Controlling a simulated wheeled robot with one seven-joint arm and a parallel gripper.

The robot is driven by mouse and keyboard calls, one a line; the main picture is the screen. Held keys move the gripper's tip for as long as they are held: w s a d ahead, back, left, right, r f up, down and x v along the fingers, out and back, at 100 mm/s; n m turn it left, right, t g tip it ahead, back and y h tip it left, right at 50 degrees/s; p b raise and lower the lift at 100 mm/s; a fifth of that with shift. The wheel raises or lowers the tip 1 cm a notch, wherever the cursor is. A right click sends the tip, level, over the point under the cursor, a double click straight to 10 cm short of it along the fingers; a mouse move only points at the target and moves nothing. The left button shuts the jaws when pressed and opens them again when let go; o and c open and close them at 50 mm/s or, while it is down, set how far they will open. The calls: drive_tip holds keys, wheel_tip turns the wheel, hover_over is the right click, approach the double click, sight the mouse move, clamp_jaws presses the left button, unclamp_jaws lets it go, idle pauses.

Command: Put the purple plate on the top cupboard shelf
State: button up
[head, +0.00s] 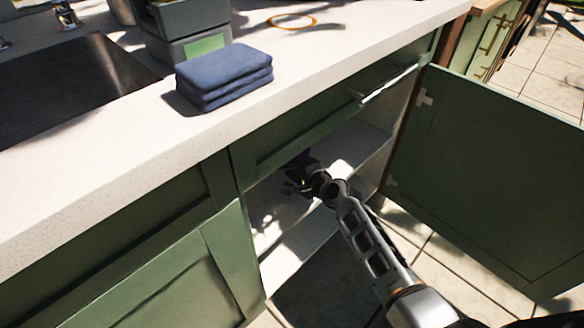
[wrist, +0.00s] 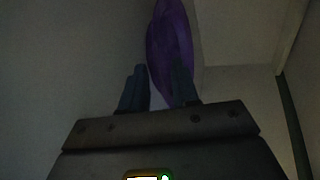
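The purple plate (wrist: 170,45) shows in the wrist view, seen nearly edge-on and standing steeply. Its near part lies between the two fingers of my gripper (wrist: 158,88), and the right finger covers some of it. The fingers are a little apart and appear closed on the rim. In the head view my gripper (head: 297,182) is inside the open cupboard (head: 238,228), in shadow below the counter. A pale shelf (head: 357,143) shows inside to the right of my gripper.
The green cupboard door (head: 490,180) stands open on the right. A drawer front with a metal handle (head: 390,84) is above the opening. Folded blue cloths (head: 224,75) lie on the counter (head: 110,165) near its edge. A sink (head: 65,85) is at the left.

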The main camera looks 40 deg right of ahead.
drive_tip(key=p+v, duration=0.3)
drive_tip(key=v, duration=0.8)
drive_tip(key=shift+s+r, duration=0.15)
drive_tip(key=shift+s, duration=0.25)
drive_tip(key=s+a+r+n, duration=0.1)
drive_tip(key=s+a+n, duration=0.4)
drive_tip(key=s, duration=0.4)
drive_tip(key=s+a+r+n, duration=0.2)
drive_tip(key=s+a+n, duration=0.25)
drive_tip(key=s, duration=0.55)
drive_tip(key=s+a+r+n+y, duration=0.1)
drive_tip(key=s+a+r+n, duration=0.3)
drive_tip(key=r, duration=0.4)
drive_tip(key=s+a+r+n+t+y, duration=0.1)
drive_tip(key=s+a+r+n, duration=0.3)
drive_tip(key=s+r+n, duration=0.3)
drive_tip(key=shift+s+r, duration=0.85)
drive_tip(key=shift+s, duration=0.4)
drive_tip(key=shift+n, duration=0.25)
